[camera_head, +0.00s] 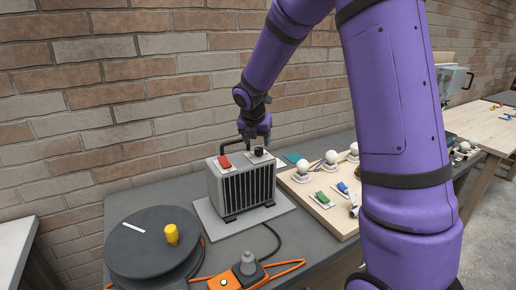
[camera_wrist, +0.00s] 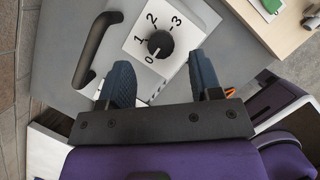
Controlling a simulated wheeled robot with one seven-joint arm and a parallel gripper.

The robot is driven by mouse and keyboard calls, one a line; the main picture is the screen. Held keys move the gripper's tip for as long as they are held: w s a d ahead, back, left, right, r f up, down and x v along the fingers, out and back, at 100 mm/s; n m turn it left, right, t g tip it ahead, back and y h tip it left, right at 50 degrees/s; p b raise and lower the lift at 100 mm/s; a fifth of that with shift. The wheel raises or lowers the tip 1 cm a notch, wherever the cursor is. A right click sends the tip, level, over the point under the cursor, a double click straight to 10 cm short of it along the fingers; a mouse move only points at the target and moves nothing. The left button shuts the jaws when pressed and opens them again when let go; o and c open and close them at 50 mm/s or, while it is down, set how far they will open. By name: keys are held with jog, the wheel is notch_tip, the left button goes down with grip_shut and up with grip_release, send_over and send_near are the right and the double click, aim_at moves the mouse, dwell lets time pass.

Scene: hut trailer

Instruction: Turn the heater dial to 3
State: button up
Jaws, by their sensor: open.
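The grey heater (camera_head: 213,190) with a black front grille stands on a light base plate on the bench. Its dial, a black round knob (camera_wrist: 161,43), sits on a white plate (camera_wrist: 138,50) marked 0, 1, 2, 3 on the heater's top. The knob's pale pointer mark appears to face the 0. My gripper (camera_head: 255,138) is just above the dial, pointing down. In the wrist view my gripper (camera_wrist: 162,70) is open and empty, its two dark fingers on either side of the lower part of the plate. The knob shows just beyond the fingertips, apparently untouched.
A dark handle (camera_wrist: 97,47) rises beside the dial plate. A red switch (camera_head: 224,162) is on the heater's top left. A cable reel (camera_head: 150,250) with a yellow knob stands left. A wooden board (camera_head: 325,212) with bulbs and switches lies right. A brick wall is behind.

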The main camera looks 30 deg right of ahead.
aim_at(259, 149)
jog(key=shift+x, duration=2.2)
jog(key=shift+r, duration=0.1)
jog(key=c, duration=0.9)
